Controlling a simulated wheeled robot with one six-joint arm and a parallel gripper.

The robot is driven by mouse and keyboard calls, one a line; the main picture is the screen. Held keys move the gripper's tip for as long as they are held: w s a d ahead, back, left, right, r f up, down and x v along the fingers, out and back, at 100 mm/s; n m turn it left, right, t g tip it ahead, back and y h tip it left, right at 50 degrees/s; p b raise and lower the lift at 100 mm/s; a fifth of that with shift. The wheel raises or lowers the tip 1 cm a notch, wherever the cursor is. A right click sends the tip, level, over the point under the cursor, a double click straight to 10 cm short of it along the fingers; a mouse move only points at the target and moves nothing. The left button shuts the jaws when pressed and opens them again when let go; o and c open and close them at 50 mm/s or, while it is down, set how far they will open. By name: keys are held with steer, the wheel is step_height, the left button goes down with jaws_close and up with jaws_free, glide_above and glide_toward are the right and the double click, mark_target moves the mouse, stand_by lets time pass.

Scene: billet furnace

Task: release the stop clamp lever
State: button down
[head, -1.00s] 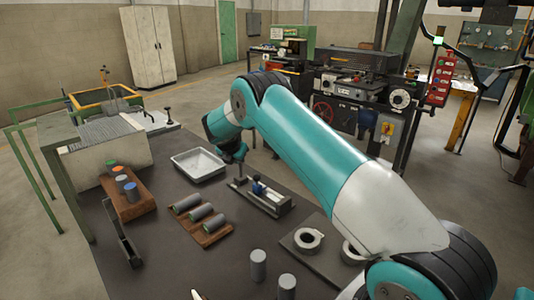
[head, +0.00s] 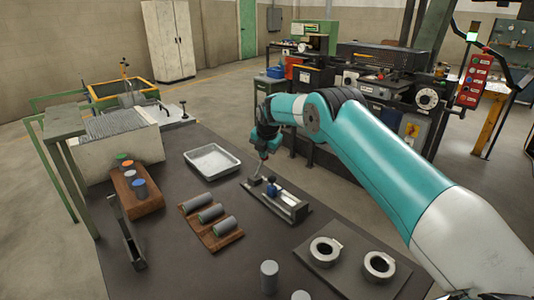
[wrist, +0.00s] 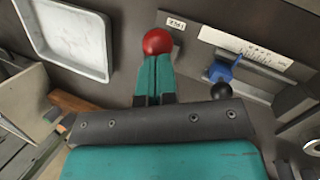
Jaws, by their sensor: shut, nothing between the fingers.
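The stop fixture (head: 283,203) is a metal rail block on the dark bench. A blue stop clamp with a black ball knob (wrist: 221,90) sits on it, right of my fingers in the wrist view; the blue clamp also shows in the head view (head: 271,186). A red ball knob (wrist: 157,42) lies just beyond my fingertips; I cannot tell whether they touch. In the head view a thin rod (head: 256,172) rises at the fixture's left end, just below my gripper (head: 263,156). My gripper's teal fingers (wrist: 155,78) are together and empty.
A white tray (head: 188,156) lies left of the fixture. A wooden rack (head: 238,236) with grey cylinders and a plate with two rings (head: 296,252) stand nearer. Loose cylinders (head: 269,276) stand at the front. Bare bench lies between them.

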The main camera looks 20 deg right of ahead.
stand_by(0.4)
steer(key=s+a+b+v, duration=0.1)
steer(key=v, duration=1.2)
steer(key=shift+f+b, duration=0.2)
steer(key=shift+b, duration=0.1)
steer(key=shift+s+a, duration=0.1)
